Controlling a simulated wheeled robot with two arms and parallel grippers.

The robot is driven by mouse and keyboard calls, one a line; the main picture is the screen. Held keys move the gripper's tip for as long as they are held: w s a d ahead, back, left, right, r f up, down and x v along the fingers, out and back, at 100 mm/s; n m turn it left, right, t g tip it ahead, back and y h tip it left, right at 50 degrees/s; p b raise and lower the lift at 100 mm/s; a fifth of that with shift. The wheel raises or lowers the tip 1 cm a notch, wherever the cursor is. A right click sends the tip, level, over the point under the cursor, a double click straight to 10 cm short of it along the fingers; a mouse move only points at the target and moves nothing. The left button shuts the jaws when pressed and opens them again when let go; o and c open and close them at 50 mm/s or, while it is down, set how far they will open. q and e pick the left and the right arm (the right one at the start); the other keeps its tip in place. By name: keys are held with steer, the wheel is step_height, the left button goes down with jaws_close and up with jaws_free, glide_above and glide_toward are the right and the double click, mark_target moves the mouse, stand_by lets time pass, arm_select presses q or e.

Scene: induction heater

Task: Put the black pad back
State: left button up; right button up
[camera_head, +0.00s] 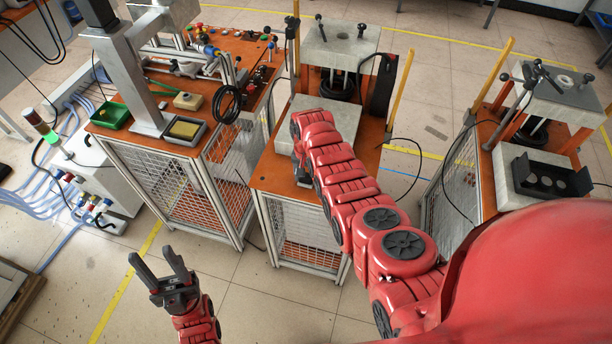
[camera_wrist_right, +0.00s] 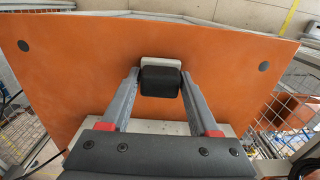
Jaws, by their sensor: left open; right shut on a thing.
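In the right wrist view, a small black pad (camera_wrist_right: 160,84) with a white piece (camera_wrist_right: 160,63) at its far edge sits between the fingertips of my right gripper (camera_wrist_right: 160,76). The gripper is shut on the pad, over the orange table top (camera_wrist_right: 75,70). I cannot tell whether the pad touches the table. In the head view my right arm covers most of that gripper and the pad, above the middle table (camera_head: 262,172). My left gripper (camera_head: 153,256) is open and empty, low over the floor at the left.
The left table (camera_head: 236,50) carries a green tray (camera_head: 110,115), a grey tray (camera_head: 186,131) and several fittings. The middle table holds a grey press (camera_head: 337,42). Another press (camera_head: 555,95) stands at the right. Bare floor (camera_head: 260,310) lies in front.

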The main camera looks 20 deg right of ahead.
steer(key=shift+f, duration=0.2)
steer(key=o, duration=1.3)
steer(key=shift+r, duration=0.15)
